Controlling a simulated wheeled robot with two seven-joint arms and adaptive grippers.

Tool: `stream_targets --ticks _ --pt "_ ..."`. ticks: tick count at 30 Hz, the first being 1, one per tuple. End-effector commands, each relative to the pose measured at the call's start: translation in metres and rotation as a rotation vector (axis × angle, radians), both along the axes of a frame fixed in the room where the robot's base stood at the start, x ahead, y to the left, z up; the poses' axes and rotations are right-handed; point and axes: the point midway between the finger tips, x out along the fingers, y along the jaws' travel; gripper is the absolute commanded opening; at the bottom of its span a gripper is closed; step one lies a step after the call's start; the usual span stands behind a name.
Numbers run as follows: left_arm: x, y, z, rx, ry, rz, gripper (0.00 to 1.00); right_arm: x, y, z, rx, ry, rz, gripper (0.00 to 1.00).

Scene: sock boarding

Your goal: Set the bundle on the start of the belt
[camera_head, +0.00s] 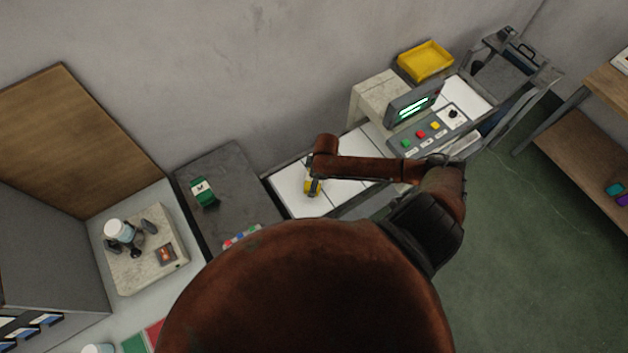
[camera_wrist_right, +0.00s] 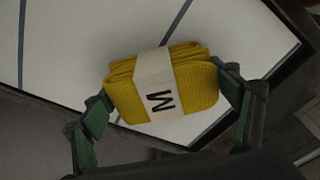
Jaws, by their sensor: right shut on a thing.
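The yellow sock bundle (camera_wrist_right: 200,82) has a white paper band marked M. My right gripper (camera_wrist_right: 165,100) is shut on it, one green-grey finger at each side. In the head view the bundle (camera_head: 313,188) shows small and partly hidden beneath my right arm, over the left end of the white belt (camera_head: 288,192). The belt's white surface with dark cross lines also lies behind the bundle in the right wrist view (camera_wrist_right: 100,35). I cannot tell whether the bundle touches the belt. My left gripper is out of view.
A machine with a lit screen and buttons (camera_head: 428,130) spans the belt further right, with a yellow tray (camera_head: 425,60) behind it. A dark table (camera_head: 235,175) left of the belt holds a green banded bundle (camera_head: 203,192). A wooden shelf (camera_head: 580,160) stands at right.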

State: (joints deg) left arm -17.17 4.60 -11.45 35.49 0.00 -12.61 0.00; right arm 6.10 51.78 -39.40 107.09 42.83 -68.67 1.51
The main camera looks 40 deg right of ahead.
Motion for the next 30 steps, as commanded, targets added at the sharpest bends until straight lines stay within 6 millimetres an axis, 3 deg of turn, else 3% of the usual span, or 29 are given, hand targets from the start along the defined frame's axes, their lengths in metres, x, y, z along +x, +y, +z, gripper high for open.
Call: stream_targets --ticks 6,7,14,24,30 --pt "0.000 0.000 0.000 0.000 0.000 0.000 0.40 0.000 0.000 -0.001 0.000 0.000 -0.001 0.54" --pt "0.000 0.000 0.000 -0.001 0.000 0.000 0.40 0.000 0.000 -0.002 0.000 0.000 -0.001 0.82" --pt "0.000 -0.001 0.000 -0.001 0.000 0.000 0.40 0.000 0.000 -0.002 0.000 0.000 -0.001 0.98" --pt "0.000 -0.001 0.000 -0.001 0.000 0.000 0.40 0.000 0.000 0.000 -0.001 -0.001 -0.001 0.99" --pt "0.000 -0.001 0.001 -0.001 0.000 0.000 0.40 -0.002 -0.003 0.024 0.000 -0.003 0.000 0.99"
